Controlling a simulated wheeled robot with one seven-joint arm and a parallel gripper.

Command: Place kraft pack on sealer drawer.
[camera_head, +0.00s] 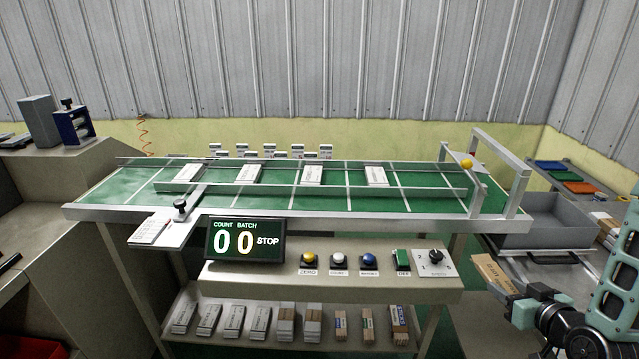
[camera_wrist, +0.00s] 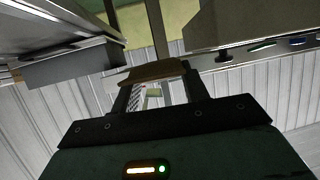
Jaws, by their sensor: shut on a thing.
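The kraft pack (camera_head: 488,270) is a flat brown packet with dark print, at the lower right in the head view. My gripper (camera_head: 513,289) is shut on it, and the pack shows at the fingertips in the wrist view (camera_wrist: 152,73). Part of the pack is hidden by my gripper in the head view. A grey open tray (camera_head: 541,241) stands just behind and above the pack, with a pale metal surface (camera_head: 552,268) below it. I cannot tell for certain which of these is the sealer drawer.
A green conveyor (camera_head: 330,203) with several white packs runs across the middle. A counter display (camera_head: 245,240) and buttons (camera_head: 338,260) sit in front of it. A lower shelf (camera_head: 285,338) holds several packs. Coloured trays (camera_head: 562,176) and stacked packs (camera_head: 607,229) lie at the right.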

